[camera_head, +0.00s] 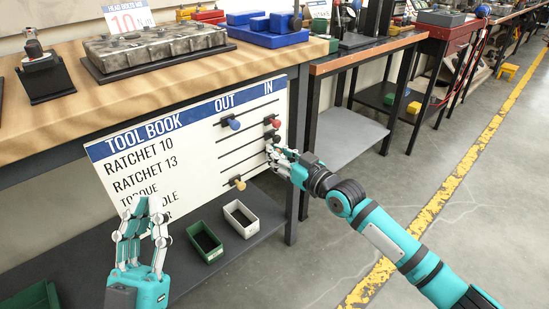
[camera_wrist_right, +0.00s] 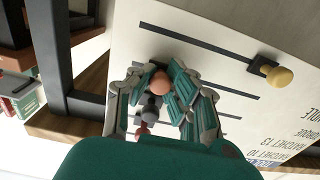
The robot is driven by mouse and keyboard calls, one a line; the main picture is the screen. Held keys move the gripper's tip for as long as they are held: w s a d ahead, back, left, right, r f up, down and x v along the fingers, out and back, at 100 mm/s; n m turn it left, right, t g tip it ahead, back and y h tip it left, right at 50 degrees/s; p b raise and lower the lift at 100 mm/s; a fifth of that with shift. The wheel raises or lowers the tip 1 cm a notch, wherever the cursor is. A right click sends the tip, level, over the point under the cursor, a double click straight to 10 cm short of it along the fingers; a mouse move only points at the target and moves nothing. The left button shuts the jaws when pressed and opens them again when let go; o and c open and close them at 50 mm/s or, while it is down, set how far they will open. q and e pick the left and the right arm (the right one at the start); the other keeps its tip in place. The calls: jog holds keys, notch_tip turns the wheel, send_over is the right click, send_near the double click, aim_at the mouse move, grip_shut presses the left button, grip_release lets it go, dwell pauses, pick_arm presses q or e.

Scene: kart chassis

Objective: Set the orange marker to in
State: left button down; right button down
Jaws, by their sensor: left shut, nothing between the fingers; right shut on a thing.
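The orange marker (camera_wrist_right: 160,82) is a round knob on the tool board, between the fingers of my right gripper (camera_wrist_right: 161,92), which is shut on it. In the head view my right gripper (camera_head: 270,150) is against the board below the IN heading, at the right end of a slot line, and its fingers hide the orange marker. The white board (camera_head: 190,160) has a blue TOOL BOOK header with OUT and IN columns. My left gripper (camera_head: 149,205) is shut and empty in front of the board's lower left part.
A red marker (camera_head: 276,122) and a dark marker (camera_wrist_right: 151,108) sit close to my right gripper on the IN side. A blue marker (camera_head: 234,124) and a yellow marker (camera_head: 240,184) are on the OUT side. Green (camera_head: 205,242) and white (camera_head: 241,218) bins stand on the shelf below.

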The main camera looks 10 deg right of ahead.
jog(key=shift+w+d+r, duration=0.15)
jog(key=shift+r, duration=0.1)
jog(key=c, duration=1.7)
grip_release()
jog(key=o, duration=0.5)
jog(key=shift+w+f, duration=0.1)
jog(key=v, duration=1.2)
jog(key=shift+f, duration=0.1)
